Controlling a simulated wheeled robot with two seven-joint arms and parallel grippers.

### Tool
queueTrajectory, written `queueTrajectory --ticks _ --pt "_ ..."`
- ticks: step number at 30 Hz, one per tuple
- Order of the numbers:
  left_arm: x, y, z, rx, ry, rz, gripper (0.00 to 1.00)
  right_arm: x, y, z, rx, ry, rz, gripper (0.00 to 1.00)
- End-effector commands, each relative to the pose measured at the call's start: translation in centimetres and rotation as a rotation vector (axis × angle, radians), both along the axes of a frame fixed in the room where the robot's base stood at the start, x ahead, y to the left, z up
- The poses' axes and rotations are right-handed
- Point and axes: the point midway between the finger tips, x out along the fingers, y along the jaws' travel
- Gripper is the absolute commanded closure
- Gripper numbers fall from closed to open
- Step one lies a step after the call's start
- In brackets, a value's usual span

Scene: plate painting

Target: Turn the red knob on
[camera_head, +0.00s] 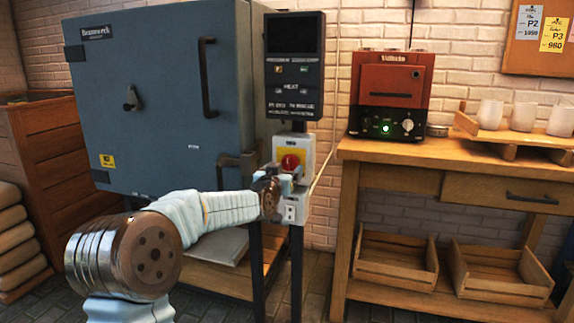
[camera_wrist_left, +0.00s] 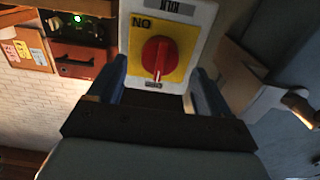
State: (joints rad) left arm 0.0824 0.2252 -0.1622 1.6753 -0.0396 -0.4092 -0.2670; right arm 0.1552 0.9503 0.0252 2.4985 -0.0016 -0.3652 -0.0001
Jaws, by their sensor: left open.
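The red knob (camera_head: 290,162) sits on a yellow plate on the white switch box (camera_head: 308,148), below the control panel beside the kiln. My left gripper (camera_head: 286,177) is at the front of the box, just below the knob in the head view. In the left wrist view the red knob (camera_wrist_left: 157,58) stands upright on its yellow plate, with lettering at a corner and a small label below. My left gripper (camera_wrist_left: 160,82) is open, with one blue finger on each side of the knob. I cannot tell whether the fingers touch it. My right gripper is not in view.
The large blue-grey kiln (camera_head: 160,100) stands left of the box, with a handle on its door. A dark control panel (camera_head: 294,75) is above the box. A wooden table (camera_head: 380,150) with a red oven (camera_head: 392,85) is to the right.

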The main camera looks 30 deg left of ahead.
Motion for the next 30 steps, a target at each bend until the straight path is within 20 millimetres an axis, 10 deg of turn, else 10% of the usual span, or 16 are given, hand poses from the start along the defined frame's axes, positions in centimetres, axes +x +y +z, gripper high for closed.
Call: queueTrajectory --ticks 17,27,30 --pt "3.1 0.7 -0.1 0.000 0.001 0.000 0.23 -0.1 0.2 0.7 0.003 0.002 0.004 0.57" --pt "3.0 0.7 -0.1 0.000 0.001 0.000 0.75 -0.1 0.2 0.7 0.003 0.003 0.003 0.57" --pt "3.0 0.7 -0.1 0.001 0.001 0.000 0.77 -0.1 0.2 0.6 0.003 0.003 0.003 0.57"
